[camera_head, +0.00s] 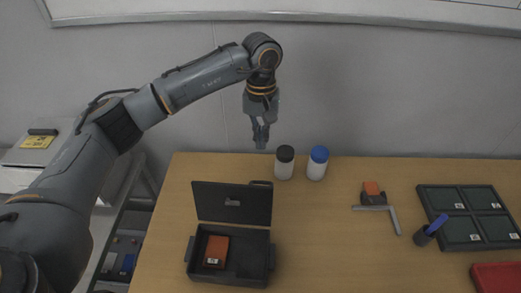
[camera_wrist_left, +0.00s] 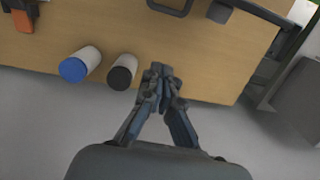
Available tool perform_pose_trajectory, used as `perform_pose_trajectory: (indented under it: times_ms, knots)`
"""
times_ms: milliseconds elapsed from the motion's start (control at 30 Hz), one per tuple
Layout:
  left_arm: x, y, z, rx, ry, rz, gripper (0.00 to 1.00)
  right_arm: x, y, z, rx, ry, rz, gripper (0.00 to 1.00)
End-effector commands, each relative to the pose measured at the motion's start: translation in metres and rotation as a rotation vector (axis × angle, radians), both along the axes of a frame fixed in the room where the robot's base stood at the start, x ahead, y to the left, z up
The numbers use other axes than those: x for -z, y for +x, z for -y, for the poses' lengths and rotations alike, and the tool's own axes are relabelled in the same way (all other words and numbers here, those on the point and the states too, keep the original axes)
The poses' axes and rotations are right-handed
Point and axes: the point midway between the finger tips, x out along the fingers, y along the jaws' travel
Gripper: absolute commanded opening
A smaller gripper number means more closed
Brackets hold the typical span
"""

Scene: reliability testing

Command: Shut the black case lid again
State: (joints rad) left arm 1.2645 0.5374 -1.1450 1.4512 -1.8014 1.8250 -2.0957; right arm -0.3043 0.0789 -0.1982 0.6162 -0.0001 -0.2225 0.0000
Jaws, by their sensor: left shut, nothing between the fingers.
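The black case (camera_head: 229,260) stands on the table with its lid (camera_head: 232,203) raised upright at the back. An orange box (camera_head: 216,251) lies inside, on the left. My left gripper (camera_head: 261,143) is shut and empty, up behind the lid and to its right, near the table's back edge. In the left wrist view the gripper (camera_wrist_left: 161,82) shows with its fingers together, and part of a dark frame-like thing shows at the top. My right gripper is not in view.
A black-capped bottle (camera_head: 284,164) and a blue-capped bottle (camera_head: 317,165) stand near the gripper. An orange-and-black tool (camera_head: 372,193), a metal angle (camera_head: 383,209), a pen cup (camera_head: 424,236), a dark green tray (camera_head: 461,233) and a red tray (camera_head: 497,277) are to the right. The table middle is clear.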

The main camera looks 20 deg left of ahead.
Motion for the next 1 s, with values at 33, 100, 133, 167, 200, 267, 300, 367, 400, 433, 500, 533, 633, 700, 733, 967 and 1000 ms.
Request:
perform_pose_trajectory:
  times_ms: [33,100,133,167,200,267,300,367,400,433,500,533,633,700,733,967,1000]
  knots:
    - [0.005,-0.001,0.0,0.0,-0.001,-0.003,0.0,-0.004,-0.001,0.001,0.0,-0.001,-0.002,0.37]
    - [0.016,-0.003,0.001,0.0,0.0,-0.005,0.0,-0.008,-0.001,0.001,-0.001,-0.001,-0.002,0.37]
    - [0.022,-0.003,0.001,0.0,-0.001,-0.006,0.0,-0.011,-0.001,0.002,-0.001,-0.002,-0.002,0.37]
    - [0.027,-0.004,0.001,0.0,-0.001,-0.006,0.0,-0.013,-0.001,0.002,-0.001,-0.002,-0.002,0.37]
    - [0.036,-0.005,0.002,0.0,-0.002,-0.007,0.0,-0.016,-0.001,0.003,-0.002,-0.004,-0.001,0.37]
    - [0.049,-0.006,0.002,-0.001,-0.002,-0.007,0.0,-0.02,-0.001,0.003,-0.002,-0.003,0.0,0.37]
    - [0.058,-0.006,0.003,-0.001,-0.002,-0.007,0.0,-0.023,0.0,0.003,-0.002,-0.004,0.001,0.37]
    - [0.071,-0.007,0.003,-0.001,-0.003,-0.006,0.0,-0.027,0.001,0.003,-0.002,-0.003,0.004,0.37]
    - [0.079,-0.008,0.004,0.0,-0.003,-0.006,0.0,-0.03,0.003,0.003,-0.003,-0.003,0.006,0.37]
    - [0.086,-0.008,0.004,-0.001,-0.003,-0.006,0.0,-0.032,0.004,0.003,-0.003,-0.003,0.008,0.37]
    - [0.083,-0.014,0.005,0.002,-0.004,-0.001,0.0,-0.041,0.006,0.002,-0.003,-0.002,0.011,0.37]
    - [0.081,-0.019,0.006,0.003,-0.005,-0.001,0.0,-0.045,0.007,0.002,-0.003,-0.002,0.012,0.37]
    - [0.077,-0.031,0.008,0.002,-0.004,-0.002,0.0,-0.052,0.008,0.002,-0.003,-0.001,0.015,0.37]
    - [0.076,-0.036,0.009,0.001,-0.003,-0.001,0.0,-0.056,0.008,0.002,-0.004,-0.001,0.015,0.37]
    - [0.075,-0.038,0.009,0.001,-0.003,-0.001,0.0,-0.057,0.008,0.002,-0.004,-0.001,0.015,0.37]
    - [0.075,-0.043,0.011,-0.002,-0.003,0.0,0.0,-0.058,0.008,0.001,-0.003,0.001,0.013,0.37]
    - [0.075,-0.043,0.011,-0.002,-0.003,0.0,0.0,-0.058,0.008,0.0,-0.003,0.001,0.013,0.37]
